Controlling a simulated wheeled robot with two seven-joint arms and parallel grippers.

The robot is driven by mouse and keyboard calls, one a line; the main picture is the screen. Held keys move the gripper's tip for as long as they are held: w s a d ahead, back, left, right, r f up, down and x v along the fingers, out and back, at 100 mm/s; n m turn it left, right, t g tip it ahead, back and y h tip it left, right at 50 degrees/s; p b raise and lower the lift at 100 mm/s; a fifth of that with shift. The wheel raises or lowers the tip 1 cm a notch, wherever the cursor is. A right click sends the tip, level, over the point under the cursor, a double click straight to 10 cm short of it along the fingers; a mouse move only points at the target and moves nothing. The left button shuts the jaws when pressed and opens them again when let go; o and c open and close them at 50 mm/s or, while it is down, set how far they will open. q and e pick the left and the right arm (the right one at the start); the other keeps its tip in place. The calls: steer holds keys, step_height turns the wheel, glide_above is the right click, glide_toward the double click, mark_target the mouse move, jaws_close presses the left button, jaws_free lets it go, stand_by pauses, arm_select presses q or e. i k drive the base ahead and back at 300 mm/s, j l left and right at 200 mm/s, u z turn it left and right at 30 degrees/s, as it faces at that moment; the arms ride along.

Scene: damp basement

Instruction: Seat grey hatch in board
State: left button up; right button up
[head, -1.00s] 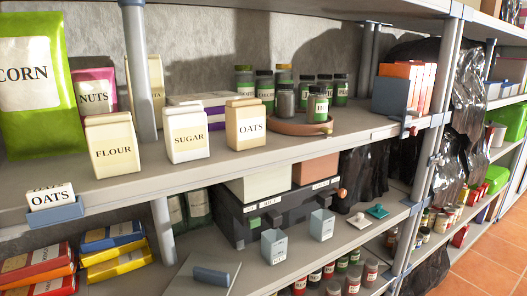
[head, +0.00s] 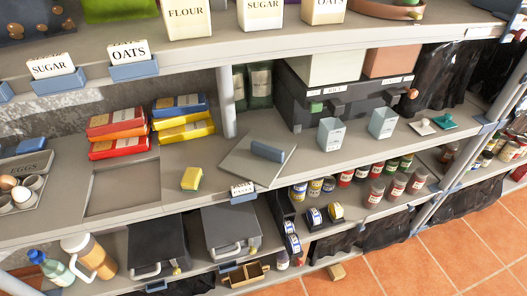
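The grey hatch (head: 250,169) is a flat square plate with a blue bar handle (head: 267,151) on top. It lies turned at an angle on the middle shelf, close to the front edge. The board (head: 200,150) appears to be this grey shelf surface. A square recess (head: 122,188) with a raised-looking outline shows in it to the left, apart from the hatch, and looks empty. Neither of my grippers is in view.
A yellow-green sponge (head: 191,178) lies between recess and hatch. Red and yellow packets (head: 118,133) are stacked behind the recess. An egg tray (head: 28,180) sits left. Two pale blue cups (head: 331,135) stand right of the hatch. The upper shelf (head: 200,58) overhangs the back.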

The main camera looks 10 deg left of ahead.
mark_target(80, 197)
steer(key=k+j, duration=0.2)
steer(key=k, duration=0.25)
steer(key=k+j, duration=0.2)
steer(key=k, duration=0.2)
steer(key=k+j, duration=0.2)
steer(key=k, duration=0.25)
steer(key=k+j, duration=0.25)
steer(key=k, duration=0.2)
steer(key=i+l+u, duration=0.5)
steer(key=i+l, duration=0.2)
steer(key=i+l+u, duration=0.25)
steer(key=l, duration=0.25)
steer(key=i+l+u, duration=0.25)
steer(key=l, duration=0.25)
steer(key=i, duration=0.05)
